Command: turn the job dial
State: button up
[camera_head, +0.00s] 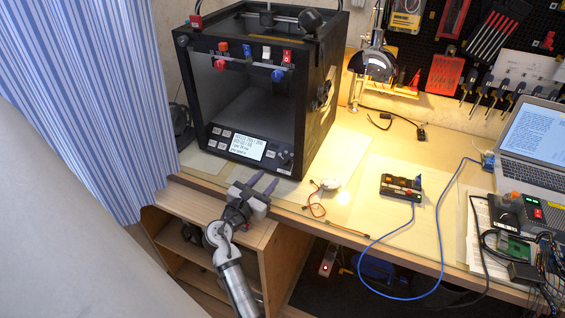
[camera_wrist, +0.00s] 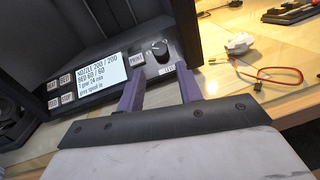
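A black round dial (camera_head: 284,157) sits at the right end of the control panel on the front of a black 3D printer (camera_head: 255,90). In the wrist view the dial (camera_wrist: 160,48) has a small light mark and a small label below it, too small to read surely. My gripper (camera_head: 263,180) is just in front of and below the panel. Its two purple fingers are apart and empty in the wrist view (camera_wrist: 160,72). The dial shows beyond the fingertips, roughly between them, and does not appear touched. A lit screen (camera_wrist: 103,77) and several buttons lie left of the dial.
The bench (camera_head: 350,185) holds a white part with red wires (camera_head: 328,185), a small black device (camera_head: 401,187) on a blue cable, and a laptop (camera_head: 530,150). A wooden shelf unit (camera_head: 215,250) stands below my gripper. A striped curtain (camera_head: 80,90) hangs at left.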

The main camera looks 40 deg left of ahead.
aim_at(283, 160)
jog(key=w, duration=0.5)
jog(key=w+a+p, duration=0.1)
jog(key=w, duration=0.2)
jog(key=shift+w, duration=0.15)
jog(key=c, duration=0.7)
